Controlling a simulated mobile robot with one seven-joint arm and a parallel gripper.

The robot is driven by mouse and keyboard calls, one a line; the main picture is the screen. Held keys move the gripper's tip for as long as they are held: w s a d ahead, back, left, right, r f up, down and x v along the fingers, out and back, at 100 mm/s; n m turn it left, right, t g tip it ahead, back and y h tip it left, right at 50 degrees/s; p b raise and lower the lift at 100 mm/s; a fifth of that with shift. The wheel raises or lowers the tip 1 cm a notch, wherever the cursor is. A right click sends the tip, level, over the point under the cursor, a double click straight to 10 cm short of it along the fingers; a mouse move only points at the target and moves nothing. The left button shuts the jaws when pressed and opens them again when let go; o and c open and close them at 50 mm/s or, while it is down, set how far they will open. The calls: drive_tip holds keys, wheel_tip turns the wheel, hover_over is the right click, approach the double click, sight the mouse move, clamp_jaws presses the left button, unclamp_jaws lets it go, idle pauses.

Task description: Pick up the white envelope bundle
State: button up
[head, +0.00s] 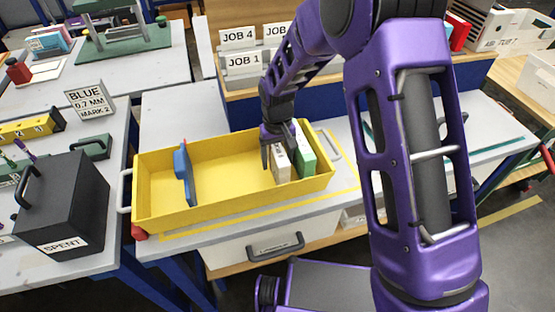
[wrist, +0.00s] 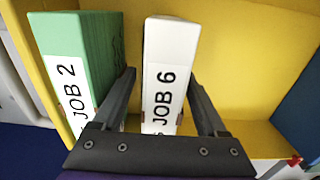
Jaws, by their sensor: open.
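The white envelope bundle (wrist: 165,65) stands upright in the yellow tray (head: 220,204), with "JOB 6" readable on its label. In the head view the white bundle (head: 282,165) is partly covered by my gripper. My gripper (head: 280,155) is open over it. In the wrist view the fingers (wrist: 160,98) stand on either side of the white bundle, with a visible gap on its right. The left finger lies between the white bundle and the green bundle. I cannot tell whether either finger touches the white bundle.
A green bundle marked "JOB 2" (wrist: 75,55) stands close to the left in the wrist view; the green bundle (head: 304,155) is at the tray's right end in the head view. A blue divider (head: 184,172) stands in the tray's left part. A black "SPENT" box (head: 62,205) is farther left.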

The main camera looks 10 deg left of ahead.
drive_tip(key=shift+f, duration=0.35)
clamp_jaws()
drive_tip(key=shift+r, duration=0.1)
